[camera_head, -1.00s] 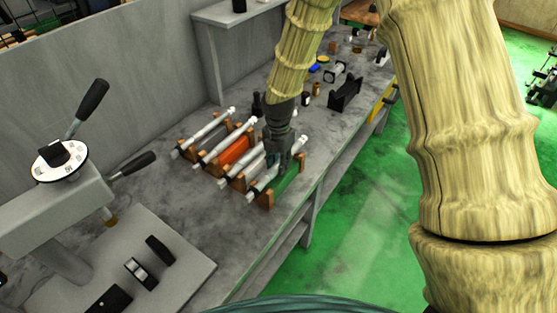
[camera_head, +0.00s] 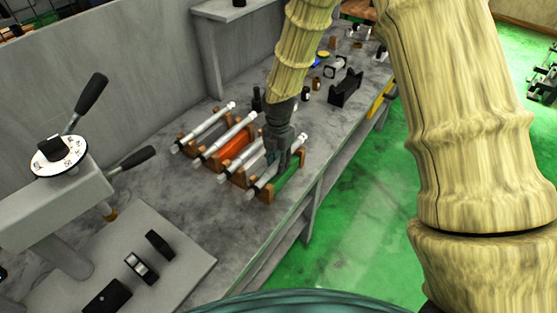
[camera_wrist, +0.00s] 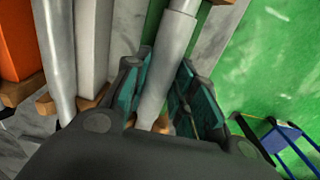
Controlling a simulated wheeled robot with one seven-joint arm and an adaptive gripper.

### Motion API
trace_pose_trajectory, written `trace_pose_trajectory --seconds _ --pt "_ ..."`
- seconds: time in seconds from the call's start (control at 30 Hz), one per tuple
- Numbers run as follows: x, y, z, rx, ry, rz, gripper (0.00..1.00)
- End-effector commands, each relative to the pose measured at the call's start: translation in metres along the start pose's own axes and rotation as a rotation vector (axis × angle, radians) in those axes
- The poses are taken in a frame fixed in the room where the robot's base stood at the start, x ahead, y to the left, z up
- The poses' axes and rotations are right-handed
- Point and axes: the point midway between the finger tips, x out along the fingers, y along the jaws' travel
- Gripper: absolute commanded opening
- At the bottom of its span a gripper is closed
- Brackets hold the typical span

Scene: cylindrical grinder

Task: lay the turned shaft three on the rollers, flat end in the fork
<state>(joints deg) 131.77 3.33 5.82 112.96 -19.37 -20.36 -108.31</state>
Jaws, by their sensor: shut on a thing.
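Several turned silver shafts lie side by side on wooden-ended stands on the grey bench in the head view. My gripper (camera_head: 279,160) is down at the rightmost shaft (camera_head: 256,188), over the stand with the green panel (camera_head: 288,182). In the wrist view my gripper (camera_wrist: 172,95) has its teal pads on either side of this shaft (camera_wrist: 172,50), shut on it. The shaft still lies low at its stand; I cannot tell whether it is clear of the supports. I see no number on it. I cannot surely make out the rollers or fork.
Neighbouring shafts (camera_head: 226,136) lie close on the left, one over an orange panel (camera_head: 232,149). A black cradle-like block (camera_head: 345,88) stands further back. A grey machine with a dial (camera_head: 59,156) and a plate with black blocks (camera_head: 141,268) is at lower left.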

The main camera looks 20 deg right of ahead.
Motion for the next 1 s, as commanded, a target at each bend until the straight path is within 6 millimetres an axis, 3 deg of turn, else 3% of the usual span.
trace_pose_trajectory --seconds 0.03,0.07,0.2,0.63,1.0 --pt "-0.002 0.001 0.001 0.0 -0.001 0.002 0.0" --pt "-0.002 0.001 0.001 0.0 -0.001 0.002 0.29" --pt "-0.001 0.001 0.0 0.0 -0.001 0.001 0.51" --pt "-0.007 0.0 0.0 0.0 0.0 0.001 0.51" --pt "-0.064 0.001 0.001 0.001 0.0 0.003 0.51"
